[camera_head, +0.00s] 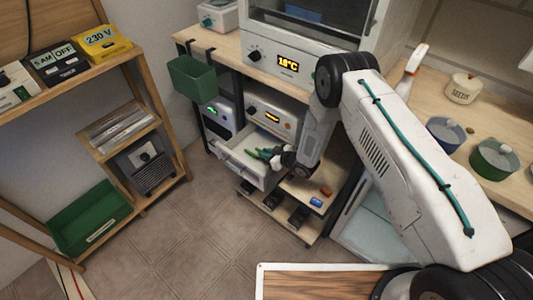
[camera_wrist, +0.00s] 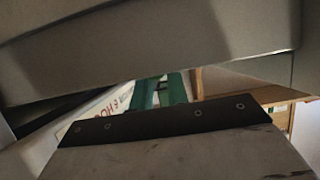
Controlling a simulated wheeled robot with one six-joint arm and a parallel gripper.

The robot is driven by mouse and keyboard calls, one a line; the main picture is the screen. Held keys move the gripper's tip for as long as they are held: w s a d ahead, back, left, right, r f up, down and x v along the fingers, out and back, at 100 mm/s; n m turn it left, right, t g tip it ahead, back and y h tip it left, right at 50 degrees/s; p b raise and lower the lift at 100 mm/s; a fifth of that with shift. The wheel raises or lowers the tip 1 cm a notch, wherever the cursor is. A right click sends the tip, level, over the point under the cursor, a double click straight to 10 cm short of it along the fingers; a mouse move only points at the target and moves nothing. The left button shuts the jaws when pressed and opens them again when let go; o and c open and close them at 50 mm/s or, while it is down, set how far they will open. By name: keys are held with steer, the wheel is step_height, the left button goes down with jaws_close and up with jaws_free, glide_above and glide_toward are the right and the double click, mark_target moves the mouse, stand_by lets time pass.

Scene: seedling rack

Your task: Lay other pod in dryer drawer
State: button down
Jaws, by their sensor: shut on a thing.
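The dryer (camera_head: 285,118) has a small lit orange display and stands under the bench. Its white drawer (camera_head: 240,170) is pulled out. My gripper (camera_head: 263,153), with green fingers, reaches over the open drawer from the right. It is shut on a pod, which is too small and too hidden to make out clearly. In the wrist view the green fingers (camera_wrist: 162,92) show close together beyond a dark plate, and most of that view is blocked. I cannot tell whether the pod touches the drawer floor, or see another pod inside.
A green bin (camera_head: 191,78) hangs at the bench's left edge. A red block (camera_head: 326,191) and a blue block (camera_head: 316,202) lie on the low shelf right of the drawer. A wooden rack with a green tray (camera_head: 90,217) stands left. The floor between is clear.

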steer(key=shift+f, duration=0.6)
steer(key=c, duration=1.4)
jaws_free()
steer(key=shift+o, duration=0.2)
steer(key=shift+r, duration=0.25)
steer(key=v, duration=1.2)
steer(key=shift+r, duration=0.35)
